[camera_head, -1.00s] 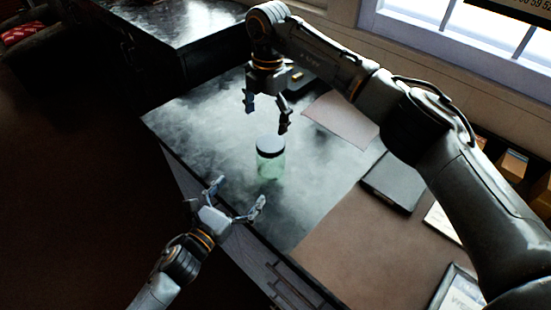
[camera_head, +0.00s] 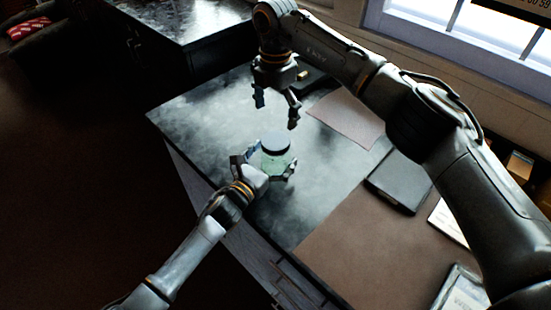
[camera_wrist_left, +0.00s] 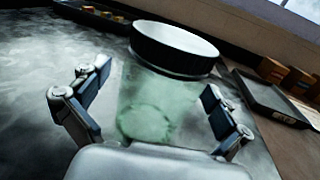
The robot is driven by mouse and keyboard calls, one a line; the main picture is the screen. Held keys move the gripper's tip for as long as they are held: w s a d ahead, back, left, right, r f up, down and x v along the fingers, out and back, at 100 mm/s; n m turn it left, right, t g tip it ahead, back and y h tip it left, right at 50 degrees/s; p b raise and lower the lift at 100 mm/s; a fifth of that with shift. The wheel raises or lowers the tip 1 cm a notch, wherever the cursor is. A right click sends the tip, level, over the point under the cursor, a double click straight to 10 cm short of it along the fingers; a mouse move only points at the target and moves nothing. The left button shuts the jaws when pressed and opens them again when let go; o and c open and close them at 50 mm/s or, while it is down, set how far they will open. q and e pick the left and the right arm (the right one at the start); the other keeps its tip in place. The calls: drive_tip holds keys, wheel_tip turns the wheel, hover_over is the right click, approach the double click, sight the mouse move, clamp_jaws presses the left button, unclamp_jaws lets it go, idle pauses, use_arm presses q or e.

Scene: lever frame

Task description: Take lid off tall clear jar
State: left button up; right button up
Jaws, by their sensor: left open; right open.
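The clear, greenish jar (camera_head: 277,163) stands upright on the dark desk top, with a dark lid (camera_head: 276,143) on it. In the left wrist view the jar (camera_wrist_left: 155,100) fills the middle, and its lid (camera_wrist_left: 174,46) has a pale top and a black rim. My left gripper (camera_head: 266,168) is open, with one finger on each side of the jar. In the left wrist view a gap shows between the jar and each finger. My right gripper (camera_head: 277,112) is open and empty, pointing down above and behind the jar.
A brown sheet (camera_head: 347,118) and a dark flat tray (camera_head: 398,181) lie to the right of the jar. Framed items lie at the far right. A dark cabinet (camera_head: 170,40) stands at the back left. The desk left of the jar is clear.

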sight(276, 140)
use_arm(q)
drive_tip(key=shift+w+d, duration=0.15)
drive_tip(key=shift+w, duration=0.05)
clamp_jaws()
use_arm(e)
drive_tip(key=m, duration=0.3)
drive_tip(key=shift+m, duration=0.4)
drive_tip(key=shift+f+m, duration=0.15)
drive_tip(key=shift+m, duration=0.15)
drive_tip(key=shift+f, duration=3.85)
